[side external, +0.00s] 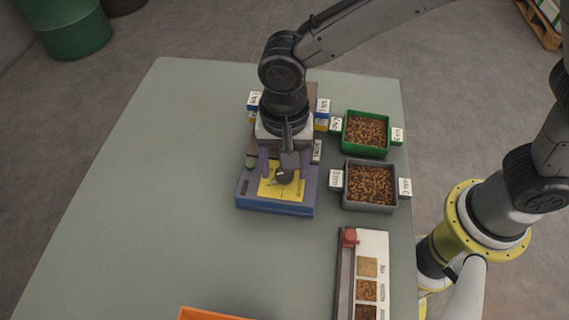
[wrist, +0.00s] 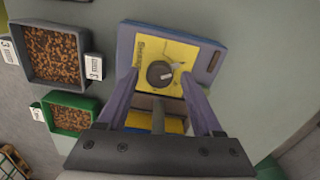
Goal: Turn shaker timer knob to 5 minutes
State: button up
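The shaker is a blue-purple box (side external: 248,204) with a yellow dial plate (side external: 268,192) on top. Its dark round timer knob (side external: 285,175) sits on that plate. The knob shows clearly in the wrist view (wrist: 160,73), with a small white mark on it; the dial's numbers are too small to read. My gripper (side external: 283,167) is over the back part of the shaker, pointing down. In the wrist view my gripper (wrist: 158,80) is open, with one purple finger on each side of the knob and a visible gap on both sides. I cannot tell the fingertips' exact height.
A green bin (side external: 366,151) and a grey bin (side external: 370,206) of brown pieces stand right of the shaker, with label cards. A white sample board (side external: 376,244) lies at the front right. An orange tray (side external: 205,314) shows at the bottom edge. The table's left side is clear.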

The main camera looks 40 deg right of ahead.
dwell(0.3)
notch_tip(320, 180, up, 14)
dwell(0.5)
jog(key=shift+f, duration=0.15)
jog(key=s+d+r+m+t, duration=0.1)
jog(key=d+r, duration=0.2)
jog(key=d, duration=0.3)
jog(key=d+r+m+t+y, duration=0.1)
jog(key=d+r, duration=0.1)
jog(key=d, duration=0.5)
jog(key=s+d+r+m+t, duration=0.1)
jog(key=d+r, duration=0.2)
jog(key=d, duration=0.3)
jog(key=s+d+f+n+t+h, duration=0.1)
jog(key=s+d+f+n+t, duration=0.1)
jog(key=s+d+f+n, duration=0.6)
jog(key=s+d+n, duration=0.1)
jog(key=s+n, duration=0.1)
jog(key=s, duration=0.1)
jog(key=shift+d+n+t, duration=0.25)
jog(key=shift+n+t, duration=0.05)
